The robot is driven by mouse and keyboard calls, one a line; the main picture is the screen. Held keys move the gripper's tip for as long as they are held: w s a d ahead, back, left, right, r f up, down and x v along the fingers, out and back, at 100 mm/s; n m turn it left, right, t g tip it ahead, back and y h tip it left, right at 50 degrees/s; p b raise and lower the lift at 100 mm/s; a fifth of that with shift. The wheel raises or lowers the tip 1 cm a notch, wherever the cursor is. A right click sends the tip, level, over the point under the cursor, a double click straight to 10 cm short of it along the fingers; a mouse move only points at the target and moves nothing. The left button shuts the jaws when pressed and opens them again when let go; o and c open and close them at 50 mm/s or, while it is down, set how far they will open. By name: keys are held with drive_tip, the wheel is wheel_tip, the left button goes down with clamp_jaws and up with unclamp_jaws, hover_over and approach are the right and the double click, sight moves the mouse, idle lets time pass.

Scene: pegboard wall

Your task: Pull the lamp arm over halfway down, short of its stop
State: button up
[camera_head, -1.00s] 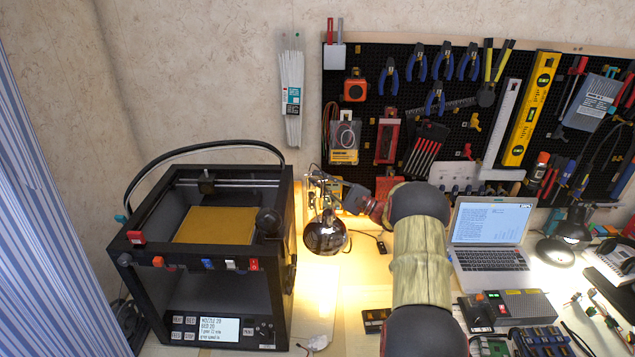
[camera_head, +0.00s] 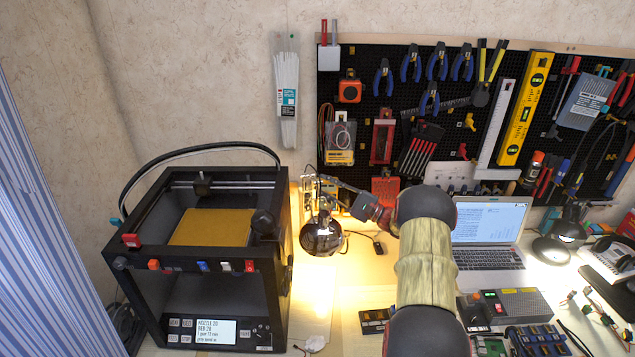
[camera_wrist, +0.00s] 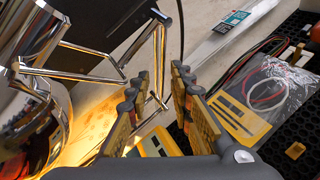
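The desk lamp has a shiny dark round head (camera_head: 321,236), lit, hanging between the printer and my arm in the head view. In the wrist view its chrome head (camera_wrist: 25,85) fills the left edge. The lamp arm (camera_wrist: 85,62) shows there as thin chrome bars with joints. My gripper (camera_wrist: 160,98) is open. A chrome bar shows in the gap between its two fingers; I cannot tell whether it lies between the pads or beyond them, and no grip on it shows. In the head view my gripper (camera_head: 338,184) is small, beside the lamp arm above the head.
A black 3D printer (camera_head: 210,255) stands close left of the lamp. A pegboard (camera_head: 350,110) with hung tools is behind. A bagged yellow pack (camera_wrist: 245,115) hangs right of my gripper. A laptop (camera_head: 490,235) stands right of my arm. The lit desk under the lamp is mostly clear.

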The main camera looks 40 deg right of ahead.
drive_tip(key=v, duration=0.8)
drive_tip(key=shift+s, duration=0.2)
drive_tip(key=shift+d+f, duration=0.1)
drive_tip(key=shift+d, duration=0.05)
drive_tip(key=shift+c, duration=0.7)
